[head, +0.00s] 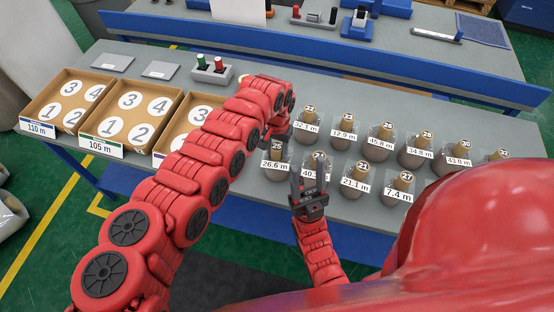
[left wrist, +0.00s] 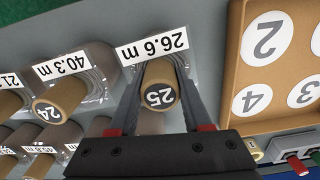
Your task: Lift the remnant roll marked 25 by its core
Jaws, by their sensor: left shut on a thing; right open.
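The remnant roll marked 25 (head: 274,174) stands upright at the left end of the near row of wrapped rolls, with a 26.6 m label. Its brown core (left wrist: 155,73) shows the dark 25 disc in the left wrist view. My left gripper (left wrist: 160,80) is shut on this core, one finger on each side. In the head view my left arm partly hides the roll and the gripper. I cannot tell any gap between roll and table. My right gripper (head: 309,180) is open and empty, in front of the roll marked 24 (left wrist: 60,100), whose label reads 40.3 m.
Several other wrapped rolls stand close to the right, including the 21.1 m roll (head: 355,186) and 7.4 m roll (head: 397,194). Shallow trays with numbered circles, such as the 105 m tray (head: 117,147), lie left. A small stand with red and green pegs (head: 212,75) is behind.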

